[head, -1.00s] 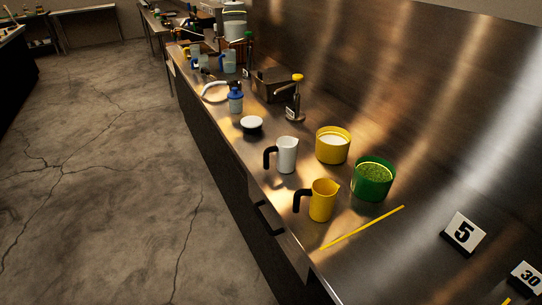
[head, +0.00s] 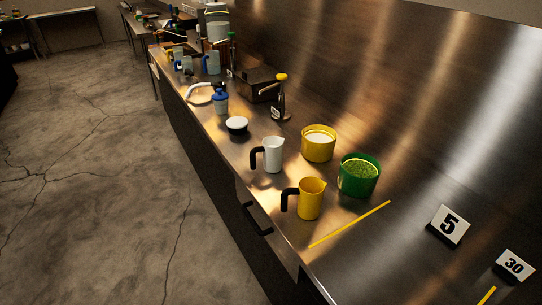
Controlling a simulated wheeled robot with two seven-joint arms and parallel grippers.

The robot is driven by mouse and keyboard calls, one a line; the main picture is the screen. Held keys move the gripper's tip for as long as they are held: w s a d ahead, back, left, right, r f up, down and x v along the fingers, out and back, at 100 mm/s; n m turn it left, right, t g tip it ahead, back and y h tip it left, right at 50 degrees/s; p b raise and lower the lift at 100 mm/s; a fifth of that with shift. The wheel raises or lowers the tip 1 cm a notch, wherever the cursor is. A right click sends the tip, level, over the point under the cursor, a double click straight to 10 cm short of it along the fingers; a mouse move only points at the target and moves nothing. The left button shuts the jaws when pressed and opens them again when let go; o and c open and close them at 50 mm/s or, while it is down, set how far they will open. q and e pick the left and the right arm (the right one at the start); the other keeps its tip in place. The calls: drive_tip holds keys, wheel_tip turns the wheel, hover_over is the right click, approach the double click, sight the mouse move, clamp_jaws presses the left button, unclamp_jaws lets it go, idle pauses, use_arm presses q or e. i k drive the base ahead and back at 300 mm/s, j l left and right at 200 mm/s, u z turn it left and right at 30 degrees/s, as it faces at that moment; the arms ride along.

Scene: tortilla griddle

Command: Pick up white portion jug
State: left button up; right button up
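The white portion jug (head: 273,155) stands upright on the steel counter in the middle of the head view. Its black handle points left, toward the counter's front edge. A yellow jug (head: 311,199) of similar shape, also with a black handle on its left, stands nearer to me and slightly right. Neither of my grippers shows in the head view.
A yellow tub (head: 318,144) and a green tub (head: 358,176) stand right of the jugs. A small white-topped bowl (head: 237,125) and a blue-capped bottle (head: 220,102) stand farther back. Number signs (head: 449,226) are at right. The floor (head: 95,210) at left is clear.

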sight(272, 148)
drive_tip(key=i+j, duration=0.15)
drive_tip(key=j, duration=0.15)
drive_tip(key=i+j+z, duration=0.1)
drive_tip(key=j, duration=0.25)
drive_tip(key=i+j, duration=0.15)
drive_tip(key=j, duration=0.15)
drive_tip(key=i+j, duration=0.15)
drive_tip(key=j, duration=0.15)
drive_tip(key=i+j+z, duration=0.1)
drive_tip(key=j, duration=0.25)
